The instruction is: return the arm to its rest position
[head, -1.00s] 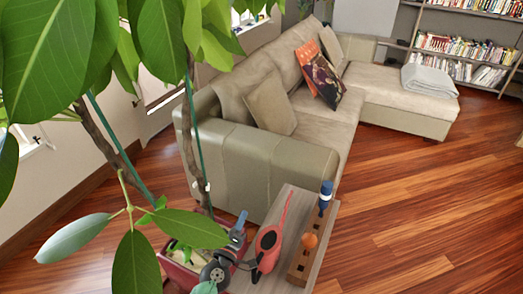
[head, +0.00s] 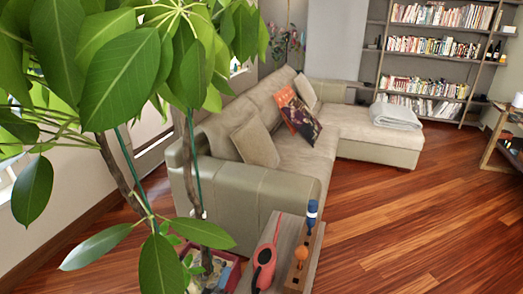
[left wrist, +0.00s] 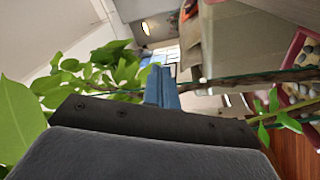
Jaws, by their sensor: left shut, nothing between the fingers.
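My left gripper (left wrist: 162,88) shows in the left wrist view as two blue fingers side by side, closed together with nothing between them. Its dark body fills the lower part of that view. Green leaves (left wrist: 95,70) lie beside and beyond the fingers, and a thin plant stem runs just to their right. In the head view the left gripper is not clearly made out; leaves and the bottom edge hide that area. My right gripper is in neither view.
A large potted plant (head: 130,70) fills the left of the head view, its red planter (head: 233,277) at the bottom. A narrow wooden table (head: 283,240) holds a red object (head: 264,262) and a wooden block. A beige sofa (head: 240,192) stands behind.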

